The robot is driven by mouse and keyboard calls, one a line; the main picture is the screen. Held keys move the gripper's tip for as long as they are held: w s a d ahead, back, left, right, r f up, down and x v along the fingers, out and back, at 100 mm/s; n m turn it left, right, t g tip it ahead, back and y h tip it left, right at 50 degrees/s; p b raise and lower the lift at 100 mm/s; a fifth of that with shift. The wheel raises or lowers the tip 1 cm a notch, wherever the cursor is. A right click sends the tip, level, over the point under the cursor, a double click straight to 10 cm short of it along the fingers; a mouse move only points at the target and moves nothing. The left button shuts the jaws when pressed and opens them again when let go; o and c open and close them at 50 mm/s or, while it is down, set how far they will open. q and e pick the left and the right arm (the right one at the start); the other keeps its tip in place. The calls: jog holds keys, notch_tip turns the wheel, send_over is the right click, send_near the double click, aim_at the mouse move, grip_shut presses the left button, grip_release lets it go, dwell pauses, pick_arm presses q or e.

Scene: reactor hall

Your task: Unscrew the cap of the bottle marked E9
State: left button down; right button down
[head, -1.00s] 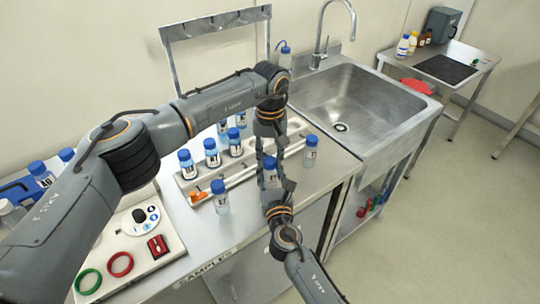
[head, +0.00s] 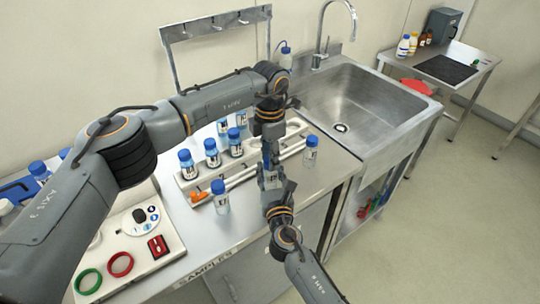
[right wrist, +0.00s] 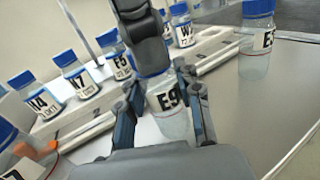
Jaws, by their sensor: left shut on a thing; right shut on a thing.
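The bottle marked E9 (right wrist: 172,118) stands upright in the right wrist view, clear with a dark-lettered white label and a blue cap (right wrist: 156,82). My right gripper (right wrist: 165,112) is shut on its body, one finger on each side. My left gripper (right wrist: 150,68) comes from above and is shut on the cap, hiding its top. In the head view the bottle (head: 270,181) shows only partly between my left gripper (head: 269,160) above and my right gripper (head: 275,190) below.
Several blue-capped bottles stand in a white rack (head: 188,183) to the left. One loose bottle (head: 221,200) is at the front left, another (head: 310,153) to the right. A sink (head: 350,105) lies behind right. A control panel (head: 140,250) is at the lower left.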

pick_arm(q)
jog(key=n, duration=0.4)
pick_arm(e)
jog(key=shift+d+f, duration=0.1)
pick_arm(q)
jog(key=n, duration=0.3)
jog(key=shift+n, duration=0.4)
jog(key=n, duration=0.7)
jog(key=shift+s+n, duration=0.1)
jog(key=shift+n, duration=0.3)
jog(key=n, duration=0.3)
jog(key=shift+n, duration=0.4)
jog(key=n, duration=1)
jog(key=shift+d, duration=0.1)
jog(key=shift+r, duration=0.25)
